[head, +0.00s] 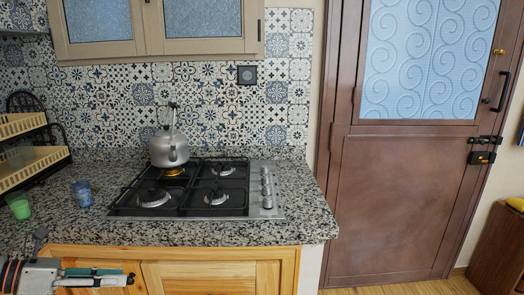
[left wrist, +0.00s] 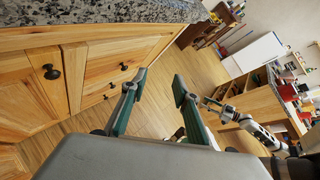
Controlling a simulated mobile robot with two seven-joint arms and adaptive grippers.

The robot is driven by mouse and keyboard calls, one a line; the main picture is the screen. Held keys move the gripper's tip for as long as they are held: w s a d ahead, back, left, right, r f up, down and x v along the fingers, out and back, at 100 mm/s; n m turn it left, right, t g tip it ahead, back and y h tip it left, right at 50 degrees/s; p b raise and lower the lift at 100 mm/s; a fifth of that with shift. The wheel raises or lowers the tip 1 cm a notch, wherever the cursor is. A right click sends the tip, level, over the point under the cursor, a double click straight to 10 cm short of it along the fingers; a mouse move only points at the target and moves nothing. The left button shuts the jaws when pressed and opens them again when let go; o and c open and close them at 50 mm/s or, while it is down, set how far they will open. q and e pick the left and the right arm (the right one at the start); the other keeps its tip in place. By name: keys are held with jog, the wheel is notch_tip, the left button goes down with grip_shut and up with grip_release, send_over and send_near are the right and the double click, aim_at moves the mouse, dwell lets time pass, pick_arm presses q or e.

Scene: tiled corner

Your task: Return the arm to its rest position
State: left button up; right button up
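My left gripper (head: 130,279) is at the lower left of the head view, in front of the wooden cabinet and below the counter edge. In the left wrist view its two green-sided fingers (left wrist: 159,84) stand apart with nothing between them, so it is open and empty. A grey and white arm of mine shows at the right of the left wrist view, ending in what looks like my right gripper (left wrist: 211,104). It is too small to tell whether that one is open or shut. The right gripper is outside the head view.
A granite counter (head: 300,222) holds a gas stove (head: 267,205) with a grey kettle (head: 168,148) on a back burner. A green cup (head: 19,206), a blue cup (head: 82,194) and a rack (head: 30,165) stand left. A brown door (head: 400,200) is right. Wooden floor (left wrist: 95,122) is open beside the cabinets.

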pick_arm(q)
jog(key=s+d+f+n+t+y+p, duration=0.1)
jog(key=s+d+f+n+t+y, duration=0.2)
jog(key=f+n, duration=0.75)
jog(key=s+d+f+n+t+y+p, duration=0.1)
jog(key=s+f+n+t+y, duration=0.25)
jog(key=f+n, duration=0.75)
jog(key=s+d+f+n+g+y+p, duration=0.1)
jog(key=s+d+f+n+g, duration=0.2)
jog(key=s+d+f+n, duration=0.4)
jog(key=s+d+n, duration=0.4)
jog(key=d+n, duration=0.3)
jog(key=n, duration=0.1)
jog(key=shift+d+n+p, duration=0.15)
jog(key=shift+n+p, duration=0.2)
pick_arm(e)
jog(key=shift+s+a+r, duration=0.2)
jog(key=shift+s+r, duration=0.05)
jog(key=shift+r, duration=0.3)
jog(key=shift+s+a+r, duration=0.15)
jog(key=shift+s+r, duration=0.05)
jog(key=shift+r, duration=0.35)
pick_arm(q)
jog(key=shift+g, duration=0.25)
